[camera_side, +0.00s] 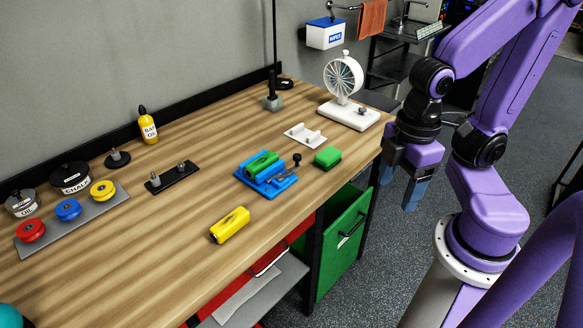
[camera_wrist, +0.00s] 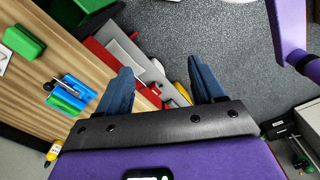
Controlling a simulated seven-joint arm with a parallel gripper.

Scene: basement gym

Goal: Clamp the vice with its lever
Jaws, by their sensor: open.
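The vice (camera_side: 265,178) is a blue base on the bench with a green block lying in it. Its lever (camera_side: 296,160) is a dark rod ending in a black knob, at the right side of the vice. The vice also shows in the wrist view (camera_wrist: 77,90), at the left, with the lever's black knob (camera_wrist: 48,86). My gripper (camera_side: 414,180) is open and empty, past the bench's right edge, well to the right of the vice. Its two blue fingers (camera_wrist: 160,90) stand apart in the wrist view with nothing between them.
A green block (camera_side: 328,157) lies close right of the vice and a yellow block (camera_side: 230,225) in front of it. A white bracket (camera_side: 305,136) and white fan (camera_side: 345,85) stand behind. A black plate with pegs (camera_side: 172,177) lies left.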

